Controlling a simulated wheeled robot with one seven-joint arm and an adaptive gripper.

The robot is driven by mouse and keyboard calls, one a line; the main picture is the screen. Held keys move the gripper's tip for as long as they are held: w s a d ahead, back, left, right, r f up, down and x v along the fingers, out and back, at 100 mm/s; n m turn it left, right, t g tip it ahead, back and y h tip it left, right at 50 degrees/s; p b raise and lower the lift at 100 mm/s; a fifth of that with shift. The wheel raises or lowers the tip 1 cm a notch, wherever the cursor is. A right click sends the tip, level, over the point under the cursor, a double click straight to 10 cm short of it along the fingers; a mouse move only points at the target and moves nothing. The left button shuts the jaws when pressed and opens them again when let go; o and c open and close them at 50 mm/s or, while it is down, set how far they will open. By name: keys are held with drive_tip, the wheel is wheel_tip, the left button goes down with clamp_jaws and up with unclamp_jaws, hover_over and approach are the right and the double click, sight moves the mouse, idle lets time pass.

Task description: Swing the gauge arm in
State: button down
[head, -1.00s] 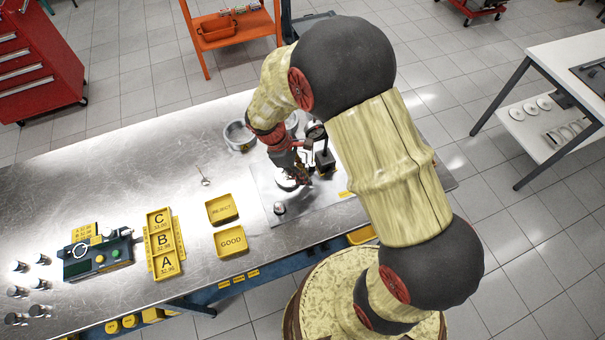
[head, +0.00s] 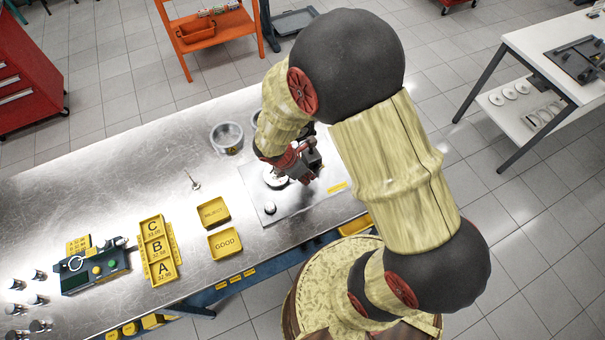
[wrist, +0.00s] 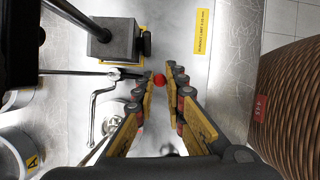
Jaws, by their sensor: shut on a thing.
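In the wrist view a dark block-shaped stand (wrist: 118,40) has a thin bar, the gauge arm (wrist: 75,72), running past it to a small red knob (wrist: 159,80). My gripper (wrist: 162,77) is around the red knob, with a yellow-padded finger on each side, and is shut on it. In the head view my gripper (head: 304,176) is low over the metal plate (head: 295,205), beside the stand's dark top (head: 311,155). My wrist hides much of the gauge there. A pale round piece (head: 275,180) sits on the plate to its left.
Yellow REJECT (head: 213,213) and GOOD (head: 225,243) trays lie to the left, with the lettered A-B-C tray (head: 157,250) beyond. In the wrist view a bent rod (wrist: 92,115) is near the left finger.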

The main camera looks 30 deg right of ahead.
drive_tip(key=shift+d+n, duration=0.15)
drive_tip(key=shift+n, duration=0.15)
drive_tip(key=c, duration=1.9)
unclamp_jaws()
drive_tip(key=shift+o, duration=0.4)
drive_tip(key=v, duration=1.2)
drive_tip(key=shift+s+d, duration=0.1)
drive_tip(key=shift+d, duration=0.05)
